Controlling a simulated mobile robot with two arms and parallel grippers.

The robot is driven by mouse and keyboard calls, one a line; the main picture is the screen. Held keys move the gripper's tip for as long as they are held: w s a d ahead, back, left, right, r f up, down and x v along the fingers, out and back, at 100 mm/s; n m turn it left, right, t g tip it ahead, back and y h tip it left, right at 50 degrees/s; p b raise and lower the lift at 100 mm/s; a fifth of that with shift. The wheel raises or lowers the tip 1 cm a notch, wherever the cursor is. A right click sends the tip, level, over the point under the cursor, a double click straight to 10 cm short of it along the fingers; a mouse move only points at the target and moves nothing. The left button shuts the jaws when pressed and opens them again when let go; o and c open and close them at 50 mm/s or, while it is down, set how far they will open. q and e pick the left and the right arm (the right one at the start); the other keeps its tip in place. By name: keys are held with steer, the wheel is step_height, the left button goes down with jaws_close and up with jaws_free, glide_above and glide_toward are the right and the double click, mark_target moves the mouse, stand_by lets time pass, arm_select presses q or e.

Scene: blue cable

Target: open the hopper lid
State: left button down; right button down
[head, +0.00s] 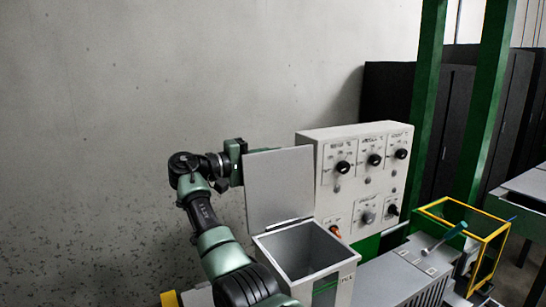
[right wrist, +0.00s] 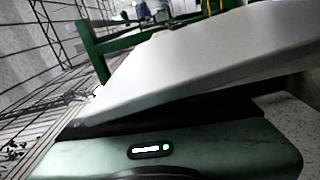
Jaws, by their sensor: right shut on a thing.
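The hopper (head: 337,284) is a pale box with its top opening uncovered in the head view. Its grey lid (head: 280,190) stands nearly upright at the back edge of the opening, along the hinge. My right gripper (head: 240,164) is at the lid's upper left edge and is shut on it. In the right wrist view the lid (right wrist: 215,55) is a pale plate slanting across the picture, close against the gripper body. The fingertips are largely hidden by the lid. My left gripper is not in view.
A control panel (head: 356,158) with several black knobs stands right behind the hopper. A yellow-edged frame (head: 493,250) and a teal-handled tool (head: 447,236) are at the right. Green posts (head: 428,100) rise behind. A bare wall (head: 150,80) fills the left.

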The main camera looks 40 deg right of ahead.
mark_target(244, 163)
steer(key=c, duration=1.5)
jaws_free()
steer(key=shift+f, duration=0.3)
steer(key=shift+c, duration=0.2)
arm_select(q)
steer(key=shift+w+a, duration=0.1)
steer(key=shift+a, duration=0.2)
arm_select(e)
steer(key=shift+o, duration=0.3)
steer(key=shift+w, duration=0.2)
